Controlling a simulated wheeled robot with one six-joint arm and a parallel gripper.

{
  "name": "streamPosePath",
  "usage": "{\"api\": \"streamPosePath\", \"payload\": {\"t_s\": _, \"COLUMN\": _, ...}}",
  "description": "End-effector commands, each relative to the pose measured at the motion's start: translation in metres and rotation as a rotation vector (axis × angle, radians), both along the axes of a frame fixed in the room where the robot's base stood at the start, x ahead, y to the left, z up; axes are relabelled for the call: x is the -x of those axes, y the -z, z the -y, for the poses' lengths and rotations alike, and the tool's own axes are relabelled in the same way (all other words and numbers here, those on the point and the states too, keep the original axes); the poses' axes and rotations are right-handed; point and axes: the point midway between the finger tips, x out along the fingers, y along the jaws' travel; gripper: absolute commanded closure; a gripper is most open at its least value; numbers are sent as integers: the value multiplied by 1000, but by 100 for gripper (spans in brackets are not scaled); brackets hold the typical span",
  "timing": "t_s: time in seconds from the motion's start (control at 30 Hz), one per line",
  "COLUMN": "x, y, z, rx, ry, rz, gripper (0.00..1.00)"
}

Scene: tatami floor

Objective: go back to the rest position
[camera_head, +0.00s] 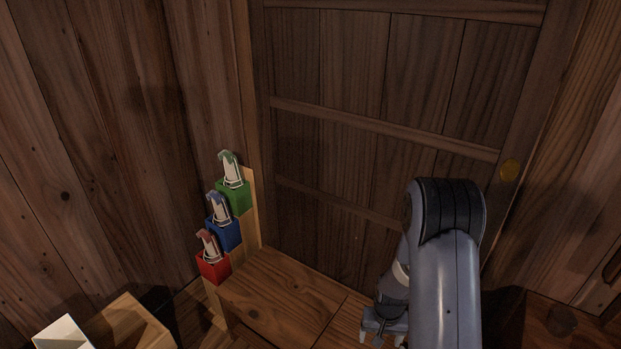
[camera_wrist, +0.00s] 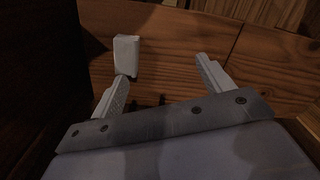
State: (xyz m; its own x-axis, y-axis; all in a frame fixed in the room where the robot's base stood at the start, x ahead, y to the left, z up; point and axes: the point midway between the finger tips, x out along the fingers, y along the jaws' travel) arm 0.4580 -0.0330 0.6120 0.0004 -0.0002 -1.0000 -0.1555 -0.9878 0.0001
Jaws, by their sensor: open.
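My gripper (camera_head: 382,343) is low in the head view, at the right end of a wooden bench-like surface, partly cut off by the bottom edge. In the wrist view my gripper (camera_wrist: 163,67) has its two pale fingers spread wide, with nothing held between them. A small whitish block-like thing (camera_wrist: 126,54) stands near the left fingertip, over the brown wood; I cannot tell whether they touch. I cannot make out this thing in the head view.
Green (camera_head: 233,196), blue (camera_head: 224,235) and red (camera_head: 213,266) holders, each with a pale item, line a post left of the wooden surface (camera_head: 280,295). A panelled door (camera_head: 340,75) stands behind. A wooden box (camera_head: 130,325) and white object (camera_head: 62,335) are lower left.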

Motion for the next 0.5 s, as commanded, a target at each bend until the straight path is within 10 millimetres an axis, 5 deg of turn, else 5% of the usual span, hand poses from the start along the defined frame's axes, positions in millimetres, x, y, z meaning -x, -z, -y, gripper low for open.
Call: {"api": "streamPosePath", "payload": {"t_s": 0.5, "x": 14, "y": -28, "z": -21, "rx": 0, "ry": -97, "rz": -3, "gripper": 24}}
